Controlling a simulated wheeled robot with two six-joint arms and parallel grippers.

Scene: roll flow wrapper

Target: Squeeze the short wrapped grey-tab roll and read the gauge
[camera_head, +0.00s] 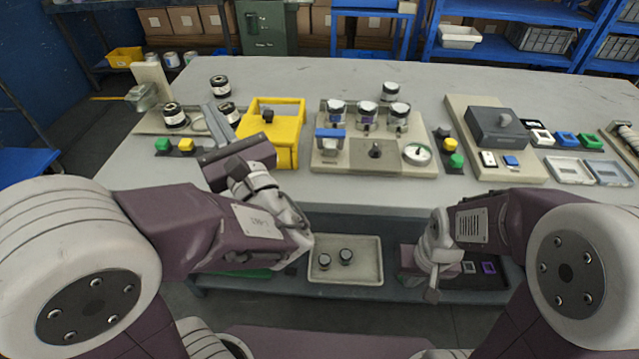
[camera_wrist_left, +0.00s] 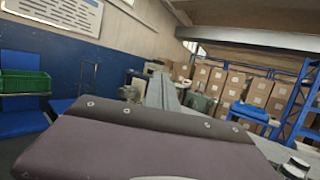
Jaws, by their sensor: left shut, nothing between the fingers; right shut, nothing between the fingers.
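A round white gauge (camera_head: 417,153) sits at the right end of a beige fixture board (camera_head: 345,163), which also carries a blue block (camera_head: 330,137) and a dark knob (camera_head: 375,150). Three wrapped rolls, one of them this middle roll (camera_head: 367,115), stand in a row on it. Other dark and white rolls stand at the left, such as this roll (camera_head: 175,115). I cannot tell which roll has a grey tab. My left gripper (camera_head: 214,113) is shut and empty, above the table between the left rolls and the yellow fixture. My right gripper (camera_head: 432,295) is shut and empty, low before the table.
A yellow fixture (camera_head: 272,133) stands left of the beige board. A grey boxy device (camera_head: 497,128) and small coloured frames are at the right. A tray (camera_head: 371,265) with two small rolls sits on the lower shelf.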

